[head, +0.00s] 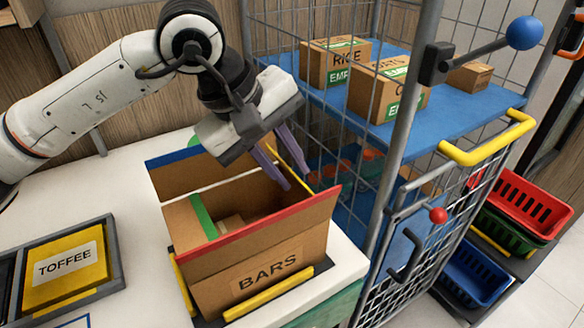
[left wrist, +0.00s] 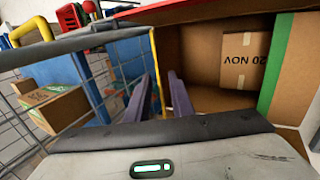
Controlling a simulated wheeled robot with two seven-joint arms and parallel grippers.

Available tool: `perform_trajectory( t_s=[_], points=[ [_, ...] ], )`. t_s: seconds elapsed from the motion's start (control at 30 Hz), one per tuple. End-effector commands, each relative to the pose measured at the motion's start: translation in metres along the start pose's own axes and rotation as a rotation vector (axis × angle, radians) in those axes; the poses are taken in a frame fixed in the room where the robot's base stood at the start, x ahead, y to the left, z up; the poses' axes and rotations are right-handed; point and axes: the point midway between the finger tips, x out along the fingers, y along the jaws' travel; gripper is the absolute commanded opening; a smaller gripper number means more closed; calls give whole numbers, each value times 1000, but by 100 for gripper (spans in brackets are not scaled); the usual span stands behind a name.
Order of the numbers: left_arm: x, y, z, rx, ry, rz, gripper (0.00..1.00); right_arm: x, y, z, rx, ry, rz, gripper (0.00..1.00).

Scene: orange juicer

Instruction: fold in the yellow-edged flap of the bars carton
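The bars carton (head: 265,262) stands open on the white counter. Its red-edged flap (head: 285,222) is raised at the front and its blue-edged flap (head: 185,172) at the back. The green-edged flap (head: 204,216) leans inward at the left. The yellow-edged flap is at the right, mostly hidden by my gripper in the head view; its yellow edge (left wrist: 154,75) shows in the left wrist view. My left gripper (head: 298,180) points down there, its purple fingers apart, one on each side of that edge. I cannot tell whether they touch it. My right gripper is out of view.
A wire cage cart (head: 395,215) with a blue shelf (head: 330,80) and cartons stands close at the right. A toffee box (head: 66,268) lies in a grey tray at the left. A smaller box (left wrist: 243,50) lies inside the carton. Red, green and blue baskets stand far right.

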Motion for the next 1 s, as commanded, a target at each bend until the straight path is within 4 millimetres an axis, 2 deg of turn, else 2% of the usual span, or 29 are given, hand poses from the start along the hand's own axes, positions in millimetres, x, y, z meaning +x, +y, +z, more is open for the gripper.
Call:
perform_trajectory(
  t_s=[0.2, 0.47, 0.6, 0.83, 1.0],
  points=[
    [16, 0, 1, 0, -2, 0, 21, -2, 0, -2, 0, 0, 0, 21],
    [17, 0, 0, 0, -1, 1, 21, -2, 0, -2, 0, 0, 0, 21],
    [17, 0, 0, 0, -1, 1, 0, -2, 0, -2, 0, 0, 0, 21],
    [18, -1, 0, -1, -1, 6, 0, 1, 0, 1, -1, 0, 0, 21],
    [24, -6, -1, -2, 0, 61, 0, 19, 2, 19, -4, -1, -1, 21]
  ],
)
